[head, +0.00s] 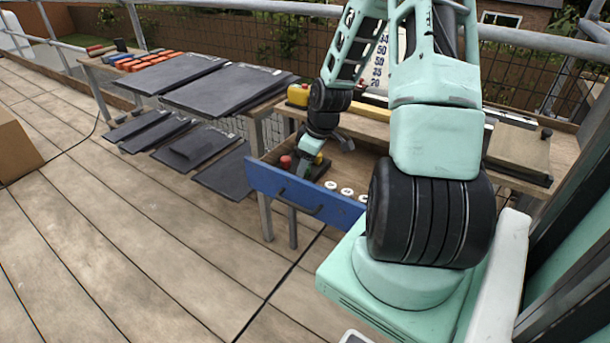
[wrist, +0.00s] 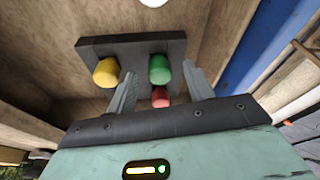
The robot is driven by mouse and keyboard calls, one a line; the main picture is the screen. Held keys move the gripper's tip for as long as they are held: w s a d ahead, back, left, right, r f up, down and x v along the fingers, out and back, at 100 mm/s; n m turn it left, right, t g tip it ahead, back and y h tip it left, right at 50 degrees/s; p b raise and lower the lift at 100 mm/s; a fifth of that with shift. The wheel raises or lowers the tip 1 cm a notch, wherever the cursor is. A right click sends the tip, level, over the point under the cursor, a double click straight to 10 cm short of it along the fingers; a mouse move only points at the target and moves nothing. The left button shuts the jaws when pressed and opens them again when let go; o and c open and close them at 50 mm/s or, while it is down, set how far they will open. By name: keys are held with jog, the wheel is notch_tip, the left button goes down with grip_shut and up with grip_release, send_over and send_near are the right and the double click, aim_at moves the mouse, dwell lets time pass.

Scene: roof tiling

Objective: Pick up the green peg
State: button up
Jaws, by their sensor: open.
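The green peg (wrist: 159,68) stands in a dark block (wrist: 128,46) inside the open drawer, beside a yellow peg (wrist: 106,72) and near a red peg (wrist: 160,97). My gripper (wrist: 158,72) is open in the wrist view, with one finger on each side of the green peg's column in the picture. The left finger shows between the yellow and green pegs, the right finger to the right of the green one. I cannot tell whether either finger touches it. In the head view my arm reaches down into the drawer, and the red peg (head: 286,161) shows there; the green peg is mostly hidden.
The drawer's blue front (head: 300,195) with a dark handle is pulled out below the wooden bench. Several white discs (head: 347,191) lie in the drawer, right of the pegs. Dark slates (head: 228,88) lie on a bench at left.

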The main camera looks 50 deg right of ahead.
jog(key=shift+w+f, duration=0.1)
jog(key=shift+f, duration=0.15)
jog(key=c, duration=1.1)
jog(key=shift+o, duration=0.2)
